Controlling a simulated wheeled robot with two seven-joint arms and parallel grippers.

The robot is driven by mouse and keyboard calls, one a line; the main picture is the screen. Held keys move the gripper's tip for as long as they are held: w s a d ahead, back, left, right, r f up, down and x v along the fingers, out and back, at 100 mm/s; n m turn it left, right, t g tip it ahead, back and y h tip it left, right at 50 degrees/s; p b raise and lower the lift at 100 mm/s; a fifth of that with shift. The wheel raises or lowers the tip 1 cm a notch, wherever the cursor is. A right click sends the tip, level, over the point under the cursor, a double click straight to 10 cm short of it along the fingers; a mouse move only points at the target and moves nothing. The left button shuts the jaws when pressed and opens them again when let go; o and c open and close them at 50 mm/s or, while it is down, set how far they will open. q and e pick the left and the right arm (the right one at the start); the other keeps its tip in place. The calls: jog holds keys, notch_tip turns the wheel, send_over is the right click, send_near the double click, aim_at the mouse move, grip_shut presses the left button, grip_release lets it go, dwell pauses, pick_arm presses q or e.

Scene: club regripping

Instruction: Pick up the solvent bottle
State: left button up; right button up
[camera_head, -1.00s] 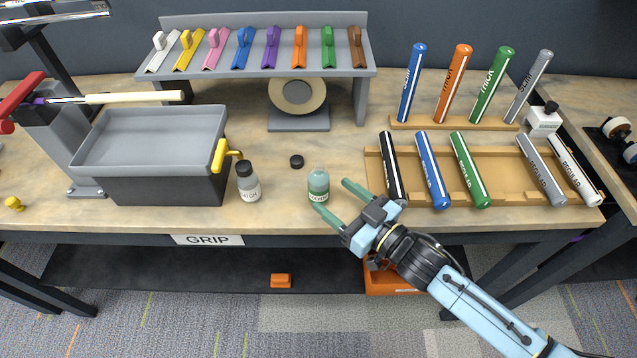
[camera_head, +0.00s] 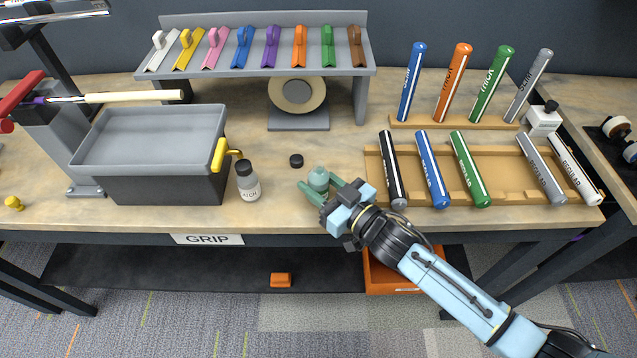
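The solvent bottle (camera_head: 318,178) is a small translucent green bottle standing upright on the bench near its front edge. A small black cap (camera_head: 296,161) lies on the bench just behind it to the left. My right gripper (camera_head: 318,186) reaches in from the lower right, its green fingers on either side of the bottle. The fingers are apart and hide the bottle's lower part and label. I cannot tell whether they touch it. My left gripper is not in view.
A bottle with a dark cap (camera_head: 247,180) stands to the left, beside a grey tray box (camera_head: 160,150) with a yellow-handled tap. A wooden rack (camera_head: 500,165) with several grips lies to the right. A grey shelf (camera_head: 258,70) with coloured holders is behind.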

jog(key=c, duration=0.4)
jog(key=shift+r, duration=0.25)
